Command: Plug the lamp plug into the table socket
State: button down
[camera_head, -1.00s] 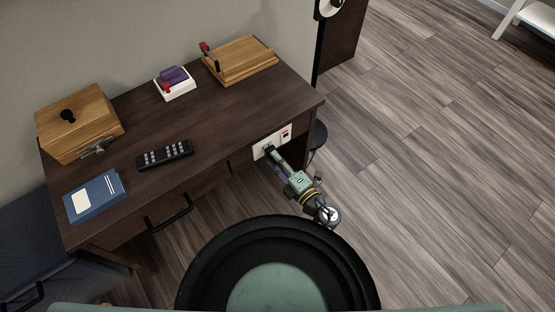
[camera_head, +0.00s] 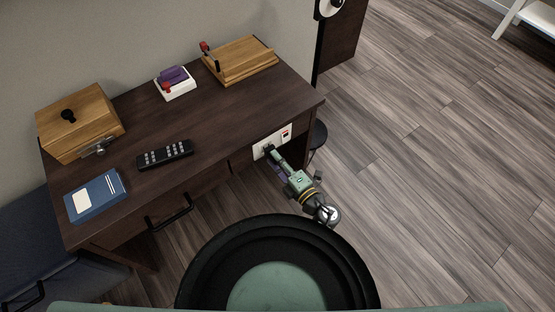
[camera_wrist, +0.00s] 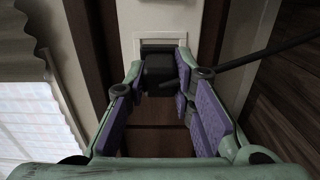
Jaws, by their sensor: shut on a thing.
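The table socket (camera_head: 284,134) is a white plate on the front right of the dark desk, with a small red switch. In the wrist view its white plate (camera_wrist: 126,22) fills the top. The black lamp plug (camera_wrist: 160,70) sits between my fingertips, right at the plate's framed recess; I cannot tell how deep it is in. My gripper (camera_wrist: 160,80), green with purple pads, is shut on the plug. In the head view my gripper (camera_head: 271,155) reaches the socket from the front. A dark cord or rod (camera_wrist: 265,52) runs off to the right.
The desk (camera_head: 215,125) carries a wooden box (camera_head: 80,122), remote (camera_head: 164,154), blue book (camera_head: 95,195), white-and-purple device (camera_head: 174,83) and wooden block (camera_head: 240,60). A black pole (camera_head: 319,50) stands right of the desk. Open floor (camera_head: 430,170) lies to the right.

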jog(key=shift+w+a, duration=0.4)
jog(key=shift+w, duration=0.1)
dwell(0.3)
jog(key=c, duration=1.3)
grip_release()
jog(key=shift+s+d, duration=0.1)
